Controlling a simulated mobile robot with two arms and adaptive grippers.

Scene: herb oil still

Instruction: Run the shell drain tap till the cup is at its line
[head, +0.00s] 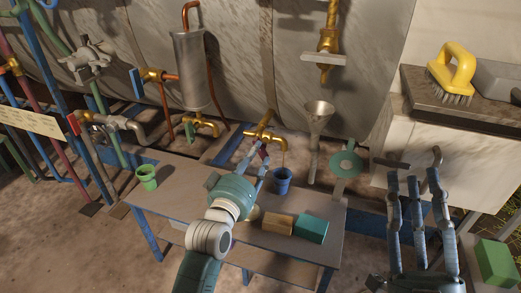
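A brass tap (264,134) sticks out from the big grey shell above the bench. A small red part, seemingly its handle, shows beside my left gripper's fingertips. A dark blue cup (282,182) stands upright on the bench under the spout. A thin brownish streak shows between spout and cup, seemingly a stream. The cup's line and level cannot be made out. My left gripper (258,153) has its fingers up at the tap handle; whether they are closed on it is unclear. My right gripper (416,172) is open and empty at the right, with its fingers apart.
A green cup (147,177) stands at the bench's left end. A tan block (278,223) and a teal block (311,229) lie at its front. A yellow-handled brush (452,72) rests on the right-hand ledge.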

